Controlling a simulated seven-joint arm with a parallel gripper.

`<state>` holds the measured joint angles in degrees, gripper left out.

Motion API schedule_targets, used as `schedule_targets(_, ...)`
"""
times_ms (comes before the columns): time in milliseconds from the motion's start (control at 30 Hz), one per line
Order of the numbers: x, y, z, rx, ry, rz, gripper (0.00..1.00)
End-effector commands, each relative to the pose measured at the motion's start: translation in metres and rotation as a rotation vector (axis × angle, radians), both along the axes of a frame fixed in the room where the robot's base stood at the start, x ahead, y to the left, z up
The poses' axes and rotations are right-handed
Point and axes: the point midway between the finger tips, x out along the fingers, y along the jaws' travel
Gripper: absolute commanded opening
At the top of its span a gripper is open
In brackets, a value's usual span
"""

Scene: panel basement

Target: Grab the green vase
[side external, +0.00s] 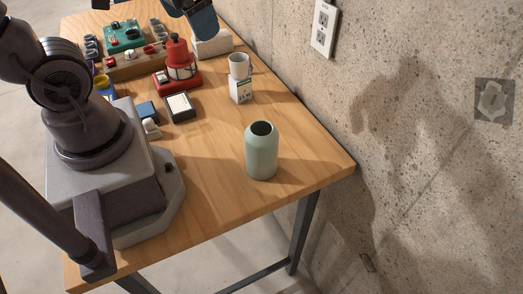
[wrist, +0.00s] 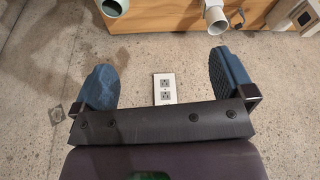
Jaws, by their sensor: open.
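The green vase (side external: 262,152) is a pale green bottle shape with a dark open mouth. It stands upright on the wooden table, near the right edge. In the wrist view its mouth end (wrist: 115,7) shows at the top left, cut off by the frame. My gripper (wrist: 165,80) has its two blue fingers wide apart with nothing between them. In the side view only a blue part of my gripper (side external: 203,24) shows at the top edge, well behind the vase and apart from it.
A concrete wall (side external: 420,140) with an outlet (side external: 325,27) runs along the right.

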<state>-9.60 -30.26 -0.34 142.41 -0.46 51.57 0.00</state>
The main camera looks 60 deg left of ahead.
Motion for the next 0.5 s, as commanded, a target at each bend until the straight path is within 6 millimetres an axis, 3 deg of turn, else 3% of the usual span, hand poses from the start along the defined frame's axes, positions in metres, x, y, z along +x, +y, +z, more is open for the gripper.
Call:
schedule_targets(200,0.004,0.029,-0.061,-0.169,0.306,0.236,1.0)
schedule_targets(500,-0.007,0.043,-0.139,-0.537,0.661,0.561,1.0)
